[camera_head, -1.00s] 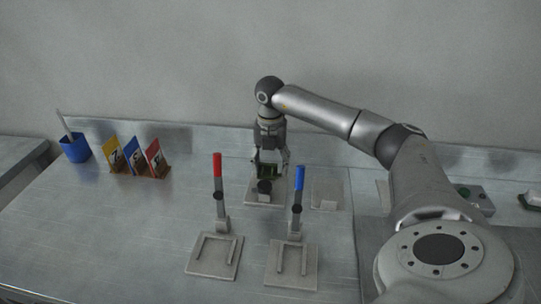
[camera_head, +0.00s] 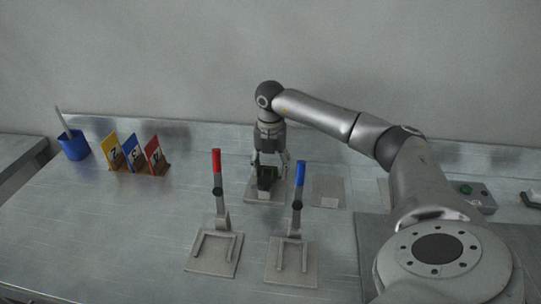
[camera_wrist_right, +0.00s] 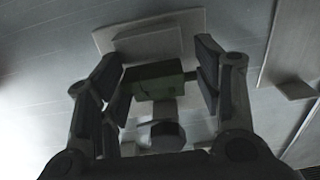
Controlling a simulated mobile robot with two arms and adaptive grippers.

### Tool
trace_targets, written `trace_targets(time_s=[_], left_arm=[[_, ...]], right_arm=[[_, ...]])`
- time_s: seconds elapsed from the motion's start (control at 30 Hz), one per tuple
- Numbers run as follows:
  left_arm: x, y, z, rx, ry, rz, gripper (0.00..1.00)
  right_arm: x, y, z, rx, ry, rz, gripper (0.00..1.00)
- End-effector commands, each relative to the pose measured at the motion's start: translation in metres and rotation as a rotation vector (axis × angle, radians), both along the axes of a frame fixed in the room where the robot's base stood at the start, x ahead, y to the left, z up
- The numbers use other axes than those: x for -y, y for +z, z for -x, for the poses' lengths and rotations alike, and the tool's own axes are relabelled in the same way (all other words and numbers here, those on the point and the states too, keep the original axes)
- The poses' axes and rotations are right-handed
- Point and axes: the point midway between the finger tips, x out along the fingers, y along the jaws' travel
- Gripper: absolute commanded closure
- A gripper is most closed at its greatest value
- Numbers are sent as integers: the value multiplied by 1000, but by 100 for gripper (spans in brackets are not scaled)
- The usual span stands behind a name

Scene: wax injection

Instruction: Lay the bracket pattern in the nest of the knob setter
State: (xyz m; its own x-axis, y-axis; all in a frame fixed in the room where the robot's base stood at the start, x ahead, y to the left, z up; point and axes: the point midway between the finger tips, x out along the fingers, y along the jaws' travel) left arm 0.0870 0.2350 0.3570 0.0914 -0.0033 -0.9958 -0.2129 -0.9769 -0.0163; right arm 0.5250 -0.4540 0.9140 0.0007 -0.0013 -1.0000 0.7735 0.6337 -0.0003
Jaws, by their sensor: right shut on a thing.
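The bracket pattern is a dark green block (camera_wrist_right: 158,86) between the finger pads of my right gripper (camera_head: 269,170) at the back middle of the bench. My right gripper (camera_wrist_right: 163,88) is shut on it and points down. Below is a grey base plate (camera_head: 252,198), which also shows in the wrist view (camera_wrist_right: 110,36), with a dark round knob-like part (camera_wrist_right: 167,134) near the pattern. I take this as the knob setter. Whether the pattern touches its nest is hidden by the fingers. My left gripper is not in view.
Two toggle clamps stand in front, one with a red handle (camera_head: 217,160) and one with a blue handle (camera_head: 300,178). A flat grey plate (camera_head: 328,190) lies right of the setter. Coloured cards (camera_head: 131,153) and a blue cup (camera_head: 74,146) stand left. The left bench is clear.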

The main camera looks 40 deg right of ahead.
Motion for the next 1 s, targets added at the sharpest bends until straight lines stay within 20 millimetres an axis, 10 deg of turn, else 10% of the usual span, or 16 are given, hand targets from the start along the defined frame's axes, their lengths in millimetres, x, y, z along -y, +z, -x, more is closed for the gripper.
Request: trace_targets(time_s=[0.1, 0.13, 0.3, 0.73, 1.0], left_arm=[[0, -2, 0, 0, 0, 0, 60], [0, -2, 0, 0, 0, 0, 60], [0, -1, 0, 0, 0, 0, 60], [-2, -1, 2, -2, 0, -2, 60], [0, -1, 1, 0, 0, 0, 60]], right_arm=[[0, -5, 1, -3, 0, 1, 59], [0, -4, 1, -3, 0, 1, 36], [0, -4, 1, -3, 0, 1, 15], [0, 3, 0, 1, 0, 0, 15], [0, 54, -1, 4, 0, 0, 15]])
